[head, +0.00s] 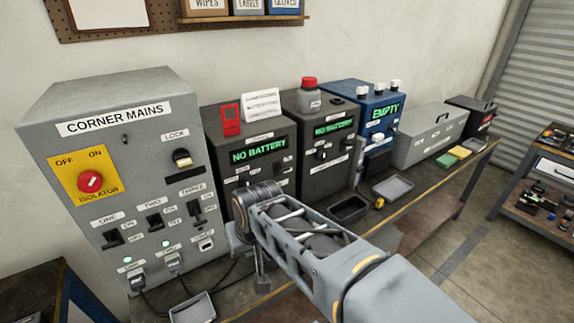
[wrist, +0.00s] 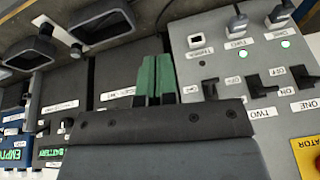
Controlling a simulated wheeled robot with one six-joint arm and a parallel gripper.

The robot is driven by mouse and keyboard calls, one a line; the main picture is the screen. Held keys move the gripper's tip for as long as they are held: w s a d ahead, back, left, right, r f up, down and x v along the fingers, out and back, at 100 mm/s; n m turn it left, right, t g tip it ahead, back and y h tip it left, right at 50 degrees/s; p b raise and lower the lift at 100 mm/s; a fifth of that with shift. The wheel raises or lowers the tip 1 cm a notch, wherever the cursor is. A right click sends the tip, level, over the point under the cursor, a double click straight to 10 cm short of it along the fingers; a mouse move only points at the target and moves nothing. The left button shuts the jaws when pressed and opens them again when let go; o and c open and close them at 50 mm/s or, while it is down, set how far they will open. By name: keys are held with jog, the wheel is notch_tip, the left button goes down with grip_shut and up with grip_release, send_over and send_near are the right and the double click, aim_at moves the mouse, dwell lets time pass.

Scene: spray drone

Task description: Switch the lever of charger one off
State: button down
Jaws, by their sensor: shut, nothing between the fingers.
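The left dark charger box (head: 262,152) reads NO BATTERY on its green display. Small controls and labels show on its front, but the lower part is hidden behind my arm and the writing is too small to read. A similar box (head: 326,135) stands to its right. The grey CORNER MAINS cabinet (head: 110,125) has black levers labelled ONE (head: 112,238), TWO and THREE; ONE also shows in the wrist view (wrist: 308,82). I cannot tell the levers' positions. My gripper's green fingers (wrist: 155,78) are shut and empty, in front of the left charger beside the cabinet; my arm hides them in the head view.
A yellow panel with a red isolator knob (head: 90,182) is on the cabinet. Cables hang from its lower sockets. Empty trays (head: 349,208) sit along the bench front. A blue EMPTY box (head: 375,112) and a grey case (head: 430,137) stand farther right.

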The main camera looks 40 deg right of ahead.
aim_at(285, 170)
jog(key=w+d+r+m+t+p, duration=0.1)
jog(key=w+d+r+m+p, duration=0.1)
jog(key=w+d+r+m, duration=0.2)
jog(key=w+d+r+m+t+p, duration=0.1)
jog(key=w+d+r+m, duration=0.4)
jog(key=d+r+m, duration=0.6)
jog(key=d+m, duration=0.1)
jog(key=d, duration=0.6)
jog(key=shift+w+d+m+h+p, duration=0.2)
jog(key=shift+m+h+p, duration=0.1)
jog(key=shift+m+p, duration=0.1)
jog(key=p+x, duration=0.2)
jog(key=x, duration=1.2)
jog(key=shift+w, duration=0.15)
jog(key=shift+a, duration=0.1)
